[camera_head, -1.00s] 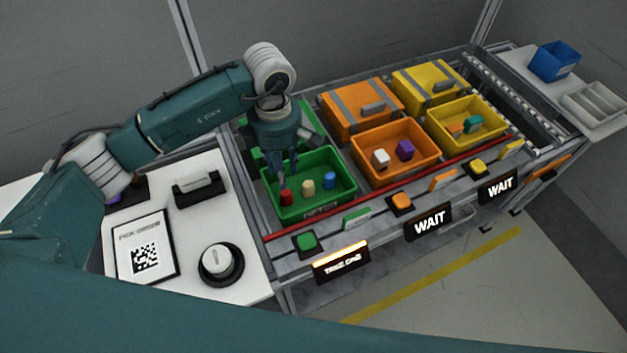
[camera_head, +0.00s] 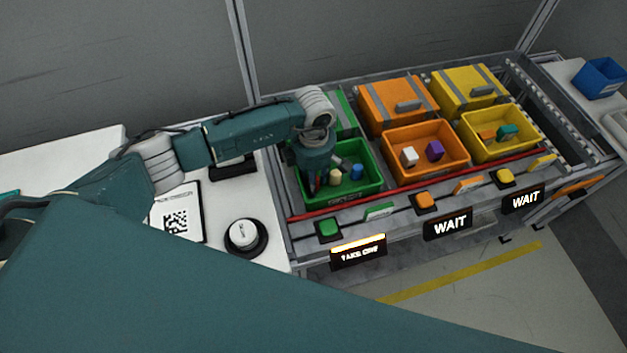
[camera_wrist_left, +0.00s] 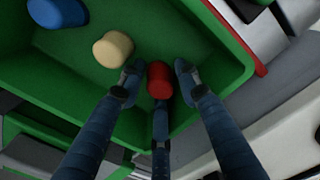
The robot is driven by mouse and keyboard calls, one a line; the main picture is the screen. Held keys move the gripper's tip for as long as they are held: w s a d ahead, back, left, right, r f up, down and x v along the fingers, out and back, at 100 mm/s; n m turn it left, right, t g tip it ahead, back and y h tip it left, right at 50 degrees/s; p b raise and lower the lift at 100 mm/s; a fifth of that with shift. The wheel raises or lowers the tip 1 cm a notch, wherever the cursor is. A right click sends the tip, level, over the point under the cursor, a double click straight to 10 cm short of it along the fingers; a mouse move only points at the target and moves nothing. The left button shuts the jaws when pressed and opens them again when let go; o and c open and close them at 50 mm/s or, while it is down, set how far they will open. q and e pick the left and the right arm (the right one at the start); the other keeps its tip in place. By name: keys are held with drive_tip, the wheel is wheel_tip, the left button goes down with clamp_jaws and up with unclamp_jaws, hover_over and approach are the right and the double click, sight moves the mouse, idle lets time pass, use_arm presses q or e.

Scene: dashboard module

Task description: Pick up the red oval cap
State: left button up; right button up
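The red oval cap (camera_wrist_left: 159,80) stands in the green bin (camera_head: 352,198), near a corner of it. In the left wrist view it lies between the fingertips of my left gripper (camera_wrist_left: 158,78). The fingers are spread around the cap, with a gap visible at its sides; I cannot tell if the lower finger touches it. In the head view my left gripper (camera_head: 313,180) reaches down into the bin's left part, and the cap is mostly hidden behind it. My right gripper is not in view.
A beige cap (camera_wrist_left: 113,49) and a blue cap (camera_wrist_left: 58,12) share the green bin. The green bin's walls rise close to my fingers. An orange bin (camera_head: 428,178) and a yellow bin (camera_head: 505,154) stand to the right. A white dial (camera_head: 243,234) sits on the left table.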

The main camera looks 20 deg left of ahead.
use_arm(q)
drive_tip(key=shift+c, duration=0.2)
drive_tip(key=c, duration=0.6)
drive_tip(key=shift+r, duration=0.15)
wheel_tip(320, 180, up, 20)
drive_tip(key=b, duration=0.5)
drive_tip(key=s+a+m, duration=0.1)
drive_tip(key=s+m, duration=0.3)
drive_tip(key=m, duration=0.3)
drive_tip(key=s+a+m, duration=0.1)
drive_tip(key=s+m, duration=0.4)
drive_tip(key=m, duration=0.1)
drive_tip(key=s+a+r+m, duration=0.1)
drive_tip(key=s+a+m, duration=0.1)
drive_tip(key=s+m, duration=0.3)
drive_tip(key=shift+m, duration=1.3)
